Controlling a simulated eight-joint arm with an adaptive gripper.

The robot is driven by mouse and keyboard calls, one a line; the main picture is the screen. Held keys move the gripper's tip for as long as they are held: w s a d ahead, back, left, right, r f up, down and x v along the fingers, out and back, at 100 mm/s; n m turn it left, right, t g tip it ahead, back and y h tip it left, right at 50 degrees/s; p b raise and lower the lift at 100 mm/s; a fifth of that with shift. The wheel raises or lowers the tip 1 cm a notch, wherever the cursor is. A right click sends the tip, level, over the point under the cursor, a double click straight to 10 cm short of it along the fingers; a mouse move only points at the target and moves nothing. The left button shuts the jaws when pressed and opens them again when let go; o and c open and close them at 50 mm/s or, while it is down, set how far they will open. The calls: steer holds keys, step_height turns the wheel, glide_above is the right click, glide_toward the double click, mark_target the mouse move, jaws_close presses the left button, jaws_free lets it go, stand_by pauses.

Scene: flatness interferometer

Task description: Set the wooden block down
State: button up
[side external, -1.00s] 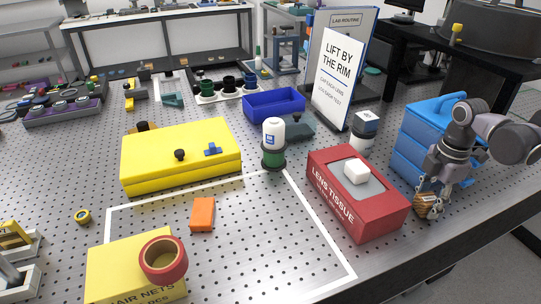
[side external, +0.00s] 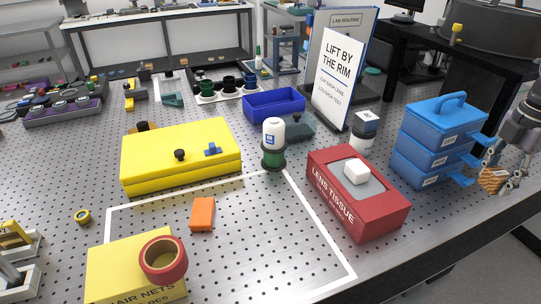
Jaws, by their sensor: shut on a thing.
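The wooden block (side external: 491,180) is small and tan-brown with a visible grain, near the right edge of the side external view. My gripper (side external: 496,176) reaches down from the upper right and is shut on the block. The fingers cover part of the block. It is just right of the blue drawer unit, near the table's right edge. I cannot tell whether the block touches the tabletop.
The blue drawer unit (side external: 436,140) with a top handle stands close left of my gripper, small blue tabs jutting toward it. A red lens tissue box (side external: 360,208) is farther left. The perforated table (side external: 440,215) is bare in front of the drawer unit.

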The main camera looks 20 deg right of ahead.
mark_target(320, 254)
steer(key=w+a+n, duration=0.2)
steer(key=w+a, duration=0.1)
steer(key=a, duration=0.3)
steer(key=w+a+n, duration=0.2)
steer(key=w+a, duration=0.1)
steer(key=a, duration=0.3)
steer(key=w+a+n, duration=0.2)
steer(key=w+a, duration=0.1)
steer(key=a, duration=0.2)
steer(key=shift+a+f, duration=0.3)
steer(key=shift+a, duration=0.1)
steer(key=a+n, duration=0.1)
steer(key=a, duration=0.2)
steer(key=a+n, duration=0.1)
steer(key=a, duration=0.4)
steer(key=shift+w+a+f+n, duration=0.1)
steer(key=shift+a+f+n, duration=0.25)
steer(key=shift+a+n, duration=0.05)
steer(key=s+a+f+n, duration=0.1)
steer(key=s+a+n, duration=0.15)
steer(key=a, duration=0.75)
steer(key=shift+a+f, duration=0.1)
steer(key=shift+f, duration=4)
steer(key=shift+f, duration=0.1)
steer(key=o, duration=1.1)
